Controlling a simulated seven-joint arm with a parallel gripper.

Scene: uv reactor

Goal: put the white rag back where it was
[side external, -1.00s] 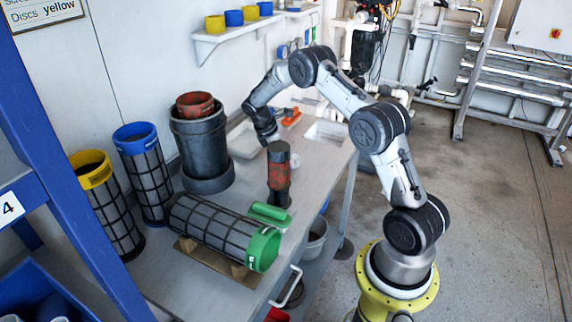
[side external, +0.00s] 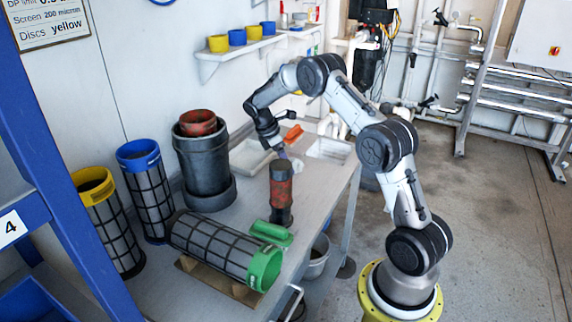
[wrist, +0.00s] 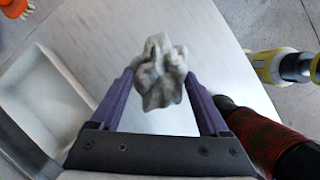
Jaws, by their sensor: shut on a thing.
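The white rag (wrist: 162,72) is a crumpled greyish-white bundle between the purple fingers of my gripper (wrist: 163,98) in the wrist view. My gripper is shut on it. The bench top shows beyond the rag. In the side external view my gripper (side external: 282,154) hangs over the bench, beside the shallow white tray (side external: 248,160) and just behind the red-and-black cylinder (side external: 281,188). The wrist view shows the tray (wrist: 48,100) at left and the red-patterned cylinder (wrist: 262,140) at lower right.
An orange object (side external: 293,134) and a second tray (side external: 328,151) are behind my gripper. A dark pot (side external: 203,160), a green-ended mesh cylinder (side external: 225,248) and a green object (side external: 272,233) crowd the nearer bench. The bench right of the upright cylinder is clear.

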